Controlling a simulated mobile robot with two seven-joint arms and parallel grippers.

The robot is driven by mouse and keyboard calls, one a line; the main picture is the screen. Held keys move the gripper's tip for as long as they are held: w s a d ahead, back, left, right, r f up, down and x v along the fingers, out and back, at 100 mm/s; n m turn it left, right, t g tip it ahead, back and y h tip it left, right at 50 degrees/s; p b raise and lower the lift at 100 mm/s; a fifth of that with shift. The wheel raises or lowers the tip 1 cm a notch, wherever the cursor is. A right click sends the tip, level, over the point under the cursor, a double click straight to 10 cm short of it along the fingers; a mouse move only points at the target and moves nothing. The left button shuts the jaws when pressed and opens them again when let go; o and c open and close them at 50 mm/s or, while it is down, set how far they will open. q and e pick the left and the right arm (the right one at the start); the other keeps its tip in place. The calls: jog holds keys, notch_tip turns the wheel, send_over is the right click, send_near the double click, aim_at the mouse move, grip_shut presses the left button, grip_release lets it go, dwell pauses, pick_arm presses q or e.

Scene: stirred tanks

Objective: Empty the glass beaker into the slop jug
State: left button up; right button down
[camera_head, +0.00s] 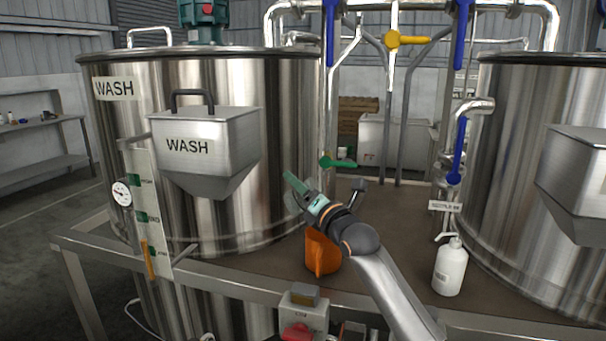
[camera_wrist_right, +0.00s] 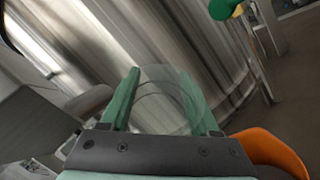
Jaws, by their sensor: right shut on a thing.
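My right gripper (camera_head: 297,190) is in front of the WASH tank, above and slightly left of the orange slop jug. Its green fingers (camera_wrist_right: 162,105) are shut on the clear glass beaker (camera_wrist_right: 168,92). The beaker is see-through, and I cannot make out any liquid in it. In the head view it is only a faint shape by the fingers. The orange slop jug (camera_head: 321,254) stands on the brown deck below my right wrist, its top partly hidden by my arm. Part of it shows at the lower right of the wrist view (camera_wrist_right: 272,150). My left gripper is not in view.
The steel WASH tank (camera_head: 225,90) with its hopper (camera_head: 208,150) rises close behind the gripper. A second tank (camera_head: 520,190) stands right. A white wash bottle (camera_head: 450,268) stands on the deck at right. A green-handled valve (camera_head: 338,162) and pipes are behind.

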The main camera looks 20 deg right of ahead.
jog(key=shift+s+d+f+n+g+h+p, duration=0.15)
jog(key=shift+n+g+h+p, duration=0.3)
jog(key=shift+n+g+p, duration=0.75)
jog(key=shift+d+n+g+h+p, duration=0.35)
jog(key=shift+n+g+p, duration=0.5)
jog(key=shift+n, duration=0.55)
jog(key=shift+s+d+f+n+g+h+p, duration=0.1)
jog(key=shift+n+g+h+p, duration=0.4)
jog(key=shift+n+g+p, duration=0.55)
jog(key=shift+r+n, duration=0.1)
jog(key=shift+n, duration=0.15)
